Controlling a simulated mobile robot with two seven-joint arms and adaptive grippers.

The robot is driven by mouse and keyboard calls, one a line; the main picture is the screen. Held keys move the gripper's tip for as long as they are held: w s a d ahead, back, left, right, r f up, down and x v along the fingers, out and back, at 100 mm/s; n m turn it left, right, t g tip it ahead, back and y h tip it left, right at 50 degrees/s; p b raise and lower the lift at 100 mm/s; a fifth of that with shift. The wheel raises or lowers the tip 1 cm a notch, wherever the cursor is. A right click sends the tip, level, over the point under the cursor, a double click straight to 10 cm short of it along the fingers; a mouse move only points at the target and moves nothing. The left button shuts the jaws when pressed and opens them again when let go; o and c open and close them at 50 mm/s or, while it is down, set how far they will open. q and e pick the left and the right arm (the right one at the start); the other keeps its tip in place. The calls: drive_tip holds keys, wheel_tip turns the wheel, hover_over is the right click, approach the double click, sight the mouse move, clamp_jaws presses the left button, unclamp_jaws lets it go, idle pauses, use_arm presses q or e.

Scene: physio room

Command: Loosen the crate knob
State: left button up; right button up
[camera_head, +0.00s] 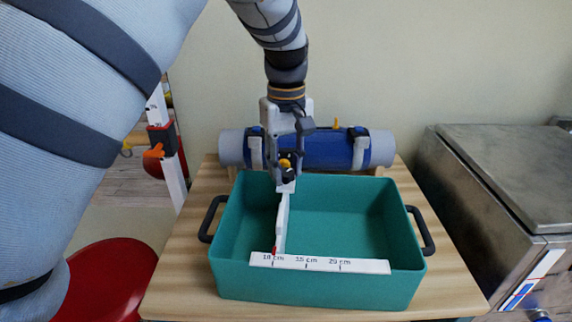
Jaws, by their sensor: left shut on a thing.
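A teal crate (350,292) with dark side handles stands on a wooden table. A white divider (282,222) runs from its back wall towards the front. Its front end, with a small red mark (274,251), is near the first mark of the white scale (322,264) on the front rim. My left gripper (286,172) points down at the back rim, at the divider's far end. It is shut on a small knob there, with a yellow-orange part (285,163) showing between dark parts. The fingers hide most of the knob. My right gripper is out of view.
A blue and grey roll (323,150) lies in a wooden holder behind the crate. A grey metal cabinet (510,175) stands at the right. A red round seat (105,280) is at the lower left. The crate is empty right of the divider.

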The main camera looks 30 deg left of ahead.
sight(286, 171)
use_arm(q)
drive_tip(key=shift+n, duration=2.2)
drive_tip(key=o, duration=1.2)
drive_tip(key=shift+c, duration=0.2)
wheel_tip(286, 171, up, 12)
